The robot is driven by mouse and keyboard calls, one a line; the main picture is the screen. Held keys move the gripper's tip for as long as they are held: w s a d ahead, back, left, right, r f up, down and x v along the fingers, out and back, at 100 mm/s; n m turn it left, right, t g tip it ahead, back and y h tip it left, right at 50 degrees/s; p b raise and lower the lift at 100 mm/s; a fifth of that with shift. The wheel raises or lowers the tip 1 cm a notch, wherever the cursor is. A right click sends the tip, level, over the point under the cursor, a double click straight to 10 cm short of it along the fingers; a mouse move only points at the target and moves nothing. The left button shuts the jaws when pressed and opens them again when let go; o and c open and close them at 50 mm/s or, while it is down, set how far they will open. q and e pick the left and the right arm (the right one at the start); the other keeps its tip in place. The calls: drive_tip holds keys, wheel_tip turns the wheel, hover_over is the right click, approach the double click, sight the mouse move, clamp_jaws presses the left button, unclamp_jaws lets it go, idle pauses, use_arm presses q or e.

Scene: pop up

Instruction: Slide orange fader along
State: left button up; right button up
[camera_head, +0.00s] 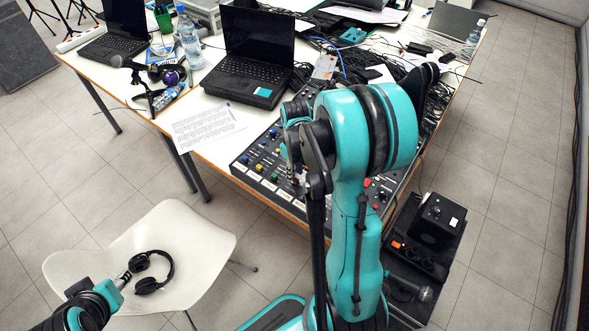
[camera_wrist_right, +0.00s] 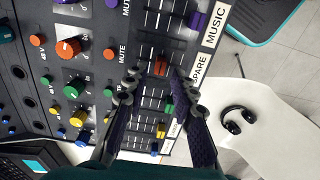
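The orange fader (camera_wrist_right: 160,68) shows in the right wrist view as a small orange cap on a slotted track of the mixing console (camera_wrist_right: 92,24). My right gripper (camera_wrist_right: 155,73) is open, with one dark finger on each side of the orange cap. I cannot tell whether either finger touches it. In the head view the right gripper (camera_head: 297,176) is over the console (camera_head: 243,165), partly hidden by my right arm, and the orange fader cannot be made out. The end of my left gripper (camera_head: 126,277) shows at the lower left, away from the console; its fingers are unclear.
A purple fader (camera_wrist_right: 196,20), a green fader (camera_wrist_right: 168,105) and a blue fader (camera_wrist_right: 155,148) sit near the orange one. Several knobs stand beside them. A white chair (camera_head: 190,235) with headphones (camera_head: 152,272) is in front of the table. A laptop (camera_head: 258,55) stands behind the console.

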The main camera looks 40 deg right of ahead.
sight(290, 189)
wheel_tip(290, 189, down, 3)
drive_tip(key=shift+f+b, duration=0.15)
drive_tip(key=shift+b, duration=0.8)
clamp_jaws()
drive_tip(key=shift+s+a, duration=0.25)
drive_tip(key=shift+a, duration=0.45)
drive_tip(key=shift+s+a, duration=0.2)
drive_tip(key=shift+a, duration=0.5)
drive_tip(key=shift+o, duration=1.1)
unclamp_jaws()
drive_tip(key=shift+r, duration=0.2)
